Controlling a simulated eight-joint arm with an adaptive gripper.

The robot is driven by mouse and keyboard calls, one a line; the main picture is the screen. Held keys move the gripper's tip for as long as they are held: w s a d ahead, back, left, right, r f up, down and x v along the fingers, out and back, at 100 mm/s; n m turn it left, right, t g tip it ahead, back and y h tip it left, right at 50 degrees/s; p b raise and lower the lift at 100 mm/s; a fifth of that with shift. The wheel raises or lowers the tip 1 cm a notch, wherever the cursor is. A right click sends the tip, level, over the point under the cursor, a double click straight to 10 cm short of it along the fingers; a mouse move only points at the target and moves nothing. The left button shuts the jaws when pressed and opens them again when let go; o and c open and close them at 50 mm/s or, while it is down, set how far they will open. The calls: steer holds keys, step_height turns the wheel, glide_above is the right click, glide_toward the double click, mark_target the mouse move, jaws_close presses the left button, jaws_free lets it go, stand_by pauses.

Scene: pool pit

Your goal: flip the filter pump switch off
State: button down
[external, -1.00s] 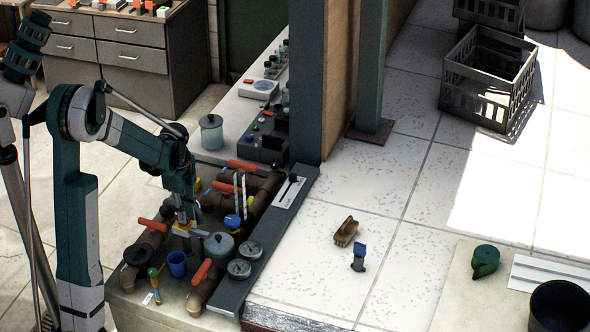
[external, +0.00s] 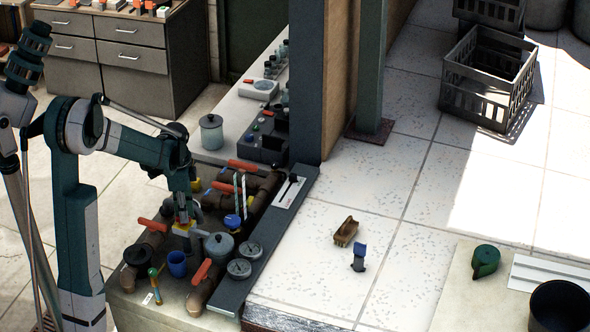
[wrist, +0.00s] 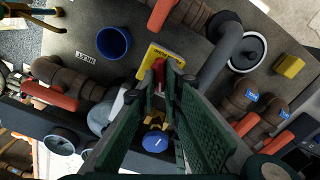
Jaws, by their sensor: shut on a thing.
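The red switch lever (wrist: 159,70) stands on a yellow labelled plate (wrist: 149,58) in the wrist view; I take it for the filter pump switch, but the label is too small to read. My gripper (wrist: 166,76) has its two dark green fingers closed at the tips around the lever, which is partly hidden by them. In the external view my gripper (external: 184,219) points down over the pipe bench, just above the yellow plate (external: 183,229). The lever's exact tilt cannot be told.
A blue cup (external: 177,263), a grey lidded pot (external: 219,246), pipes with red handles (external: 200,272) and two gauges (external: 239,268) crowd round the plate. A blue-topped knob (wrist: 155,141) shows below the fingers.

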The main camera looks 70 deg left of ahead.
steer(key=n+b, duration=0.2)
steer(key=n, duration=0.4)
steer(key=shift+a+f, duration=0.1)
steer(key=shift+a, duration=0.05)
steer(key=n+b, duration=0.1)
steer(key=n, duration=0.5)
steer(key=shift+a+n+b, duration=0.15)
steer(key=shift+n+b, duration=0.25)
steer(key=c, duration=2.5)
jaws_free()
steer(key=shift+r, duration=0.2)
step_height(320, 180, up, 12)
steer(key=shift+f, duration=0.1)
